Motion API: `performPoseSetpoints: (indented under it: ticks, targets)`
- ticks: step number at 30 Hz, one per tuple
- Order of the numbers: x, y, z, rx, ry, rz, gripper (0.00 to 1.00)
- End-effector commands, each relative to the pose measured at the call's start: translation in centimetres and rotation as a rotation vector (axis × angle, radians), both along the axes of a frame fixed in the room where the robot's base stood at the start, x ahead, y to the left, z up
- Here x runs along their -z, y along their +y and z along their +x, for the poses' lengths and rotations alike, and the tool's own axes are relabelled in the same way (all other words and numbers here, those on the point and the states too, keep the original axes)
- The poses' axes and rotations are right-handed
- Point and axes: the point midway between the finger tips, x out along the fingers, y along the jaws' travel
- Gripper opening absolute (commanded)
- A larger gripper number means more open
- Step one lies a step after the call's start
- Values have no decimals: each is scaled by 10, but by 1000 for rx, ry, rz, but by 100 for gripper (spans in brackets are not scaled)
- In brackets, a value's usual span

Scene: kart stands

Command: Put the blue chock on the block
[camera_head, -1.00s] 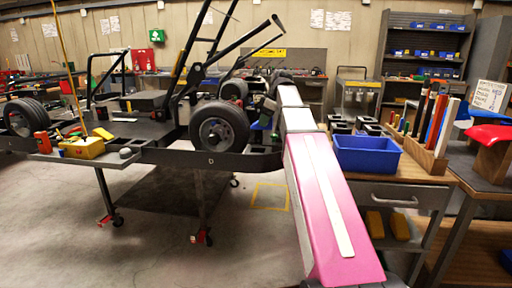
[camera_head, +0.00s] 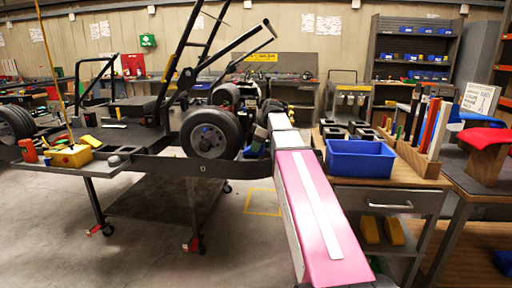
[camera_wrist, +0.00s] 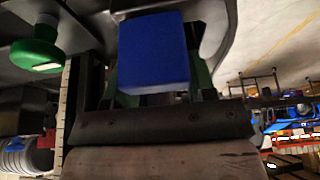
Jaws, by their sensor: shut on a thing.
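In the wrist view the blue chock (camera_wrist: 154,48) shows as a plain blue box between the fingers of my gripper (camera_wrist: 156,88). My gripper is shut on it. Dark green and grey parts show on both sides behind the chock. In the head view my pink and white arm reaches away toward the kart's rear wheel, and its far end hides the gripper. A small patch of blue shows beside the arm's end, too small to make out. I cannot tell which thing is the block.
The kart frame with its black wheel (camera_head: 211,132) stands on a wheeled stand at left. A blue bin (camera_head: 362,160) and a wooden rack (camera_head: 424,157) stand on the bench right of my arm. A red-topped wooden stand (camera_head: 484,160) is farther right. The floor at front left is clear.

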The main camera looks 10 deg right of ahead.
Motion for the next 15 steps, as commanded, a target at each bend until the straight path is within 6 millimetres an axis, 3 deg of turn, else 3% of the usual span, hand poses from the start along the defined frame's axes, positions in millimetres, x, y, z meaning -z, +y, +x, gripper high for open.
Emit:
performPoseSetpoints:
  ticks: [12, 13, 15]
  targets:
    - [7, 0, 0, 0, 1, 0, 25]
    - [7, 0, 0, -1, 0, 0, 61]
    - [6, 0, 0, -1, 0, 0, 76]
